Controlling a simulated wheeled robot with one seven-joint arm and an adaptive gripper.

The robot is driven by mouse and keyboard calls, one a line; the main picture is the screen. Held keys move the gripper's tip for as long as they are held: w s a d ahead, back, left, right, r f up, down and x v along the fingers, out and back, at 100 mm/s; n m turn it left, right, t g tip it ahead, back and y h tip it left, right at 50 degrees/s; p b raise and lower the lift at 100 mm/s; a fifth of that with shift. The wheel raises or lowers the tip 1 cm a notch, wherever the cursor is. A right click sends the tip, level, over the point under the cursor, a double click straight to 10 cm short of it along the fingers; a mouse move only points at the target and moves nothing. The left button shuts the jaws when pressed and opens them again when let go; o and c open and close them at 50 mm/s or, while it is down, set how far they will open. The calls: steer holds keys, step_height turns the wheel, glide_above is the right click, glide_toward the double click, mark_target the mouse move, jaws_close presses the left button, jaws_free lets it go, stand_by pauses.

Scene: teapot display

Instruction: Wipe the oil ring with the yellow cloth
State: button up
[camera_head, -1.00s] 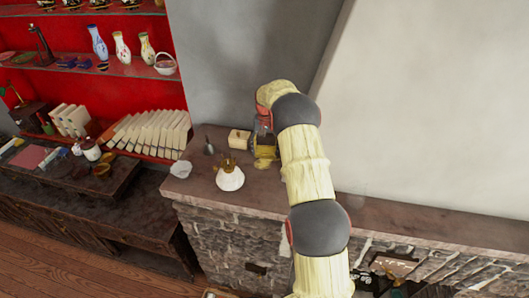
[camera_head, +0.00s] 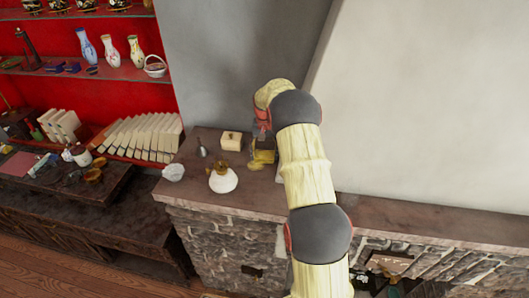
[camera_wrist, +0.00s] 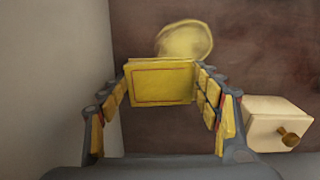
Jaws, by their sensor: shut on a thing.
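The yellow cloth (camera_wrist: 160,82) looks like a flat folded pad with a thin red border line. My gripper (camera_wrist: 161,76) is shut on it, with a finger at each side edge. The oil ring (camera_wrist: 185,40) is a glossy yellowish round patch on the brown stone top, just beyond the cloth's upper edge in the wrist view. The cloth hides part of the surface, and I cannot tell whether it touches the stone. In the head view, my arm partly hides my gripper (camera_head: 263,150), and yellow shows at its lower end.
A cream box (camera_wrist: 277,124) with a knob stands right of my gripper in the wrist view. On the ledge (camera_head: 262,196) are also a white round lamp-like vessel (camera_head: 222,179), a small grey funnel-like thing (camera_head: 202,148) and a pale lump (camera_head: 173,172). A pale wall stands close by.

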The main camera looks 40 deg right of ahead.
mark_target(262, 167)
steer(key=shift+s+a+f+b, duration=0.1)
steer(key=shift+s+a+b, duration=0.45)
steer(key=shift+s+a, duration=1)
steer(key=shift+s+a+b, duration=0.5)
steer(key=shift+s+a, duration=0.85)
steer(key=shift+a, duration=0.35)
steer(key=shift+w+d+r+p, duration=0.2)
steer(key=shift+w+d+p, duration=0.15)
steer(key=shift+w+d, duration=0.95)
steer(key=shift+w+d+f+p, duration=0.15)
steer(key=shift+w+d+p, duration=0.15)
steer(key=shift+w+d, duration=1)
steer(key=shift+w+d+f+p, duration=0.1)
steer(key=shift+w+d+p, duration=0.2)
steer(key=shift+w+d, duration=0.95)
steer(key=shift+s+d, duration=0.2)
steer(key=shift+s, duration=0.05)
steer(key=shift+r, duration=0.1)
steer(key=shift+r+p, duration=1.4)
steer(key=shift+r, duration=1.6)
step_height(262, 167, up, 3)
steer(key=shift+p, duration=0.75)
